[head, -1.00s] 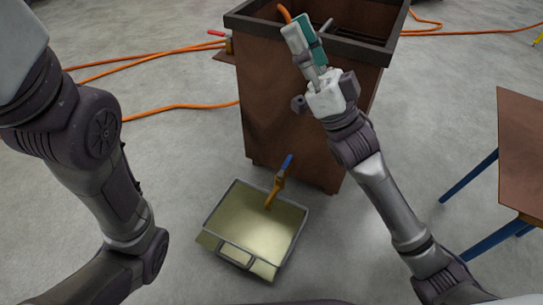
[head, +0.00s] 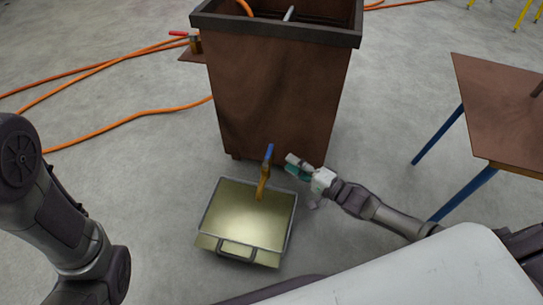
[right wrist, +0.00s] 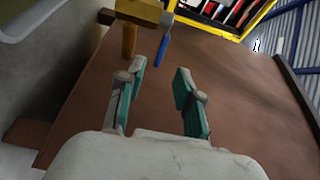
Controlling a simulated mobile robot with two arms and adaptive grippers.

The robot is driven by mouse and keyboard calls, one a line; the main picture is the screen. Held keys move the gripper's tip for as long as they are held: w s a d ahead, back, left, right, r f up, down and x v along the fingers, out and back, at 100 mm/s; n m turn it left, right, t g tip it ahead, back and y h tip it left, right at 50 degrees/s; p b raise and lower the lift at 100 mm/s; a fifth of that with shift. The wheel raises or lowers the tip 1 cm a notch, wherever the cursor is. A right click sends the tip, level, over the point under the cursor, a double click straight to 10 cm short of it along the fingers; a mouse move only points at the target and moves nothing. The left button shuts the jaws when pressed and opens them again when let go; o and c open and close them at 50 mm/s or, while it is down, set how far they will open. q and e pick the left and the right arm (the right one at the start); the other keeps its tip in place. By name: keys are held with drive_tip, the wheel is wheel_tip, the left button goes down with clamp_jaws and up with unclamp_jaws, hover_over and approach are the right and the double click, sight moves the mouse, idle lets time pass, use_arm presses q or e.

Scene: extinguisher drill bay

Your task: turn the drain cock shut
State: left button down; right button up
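The drain cock (head: 264,182) is a brass tap low on the front of the brown tank (head: 275,95), above the shallow tray (head: 246,215). Its blue lever (head: 269,152) sticks up in the head view. The right wrist view shows the brass body (right wrist: 141,14) and the blue lever (right wrist: 162,49) ahead of the fingers. My right gripper (head: 291,168) is just right of the cock. Its teal-padded fingers (right wrist: 160,80) are apart and empty, with the lever beyond their tips, not touching. My left arm shows, but its gripper is out of view.
The tray holds yellowish liquid and has a handle at its front. Orange hoses (head: 120,122) lie on the floor at left. A brown table with blue legs (head: 500,110) stands at right.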

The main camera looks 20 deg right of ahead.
sight(269, 152)
drive_tip(key=shift+b+x, duration=1.85)
drive_tip(key=shift+x, duration=2.15)
drive_tip(key=shift+c, duration=0.3)
clamp_jaws()
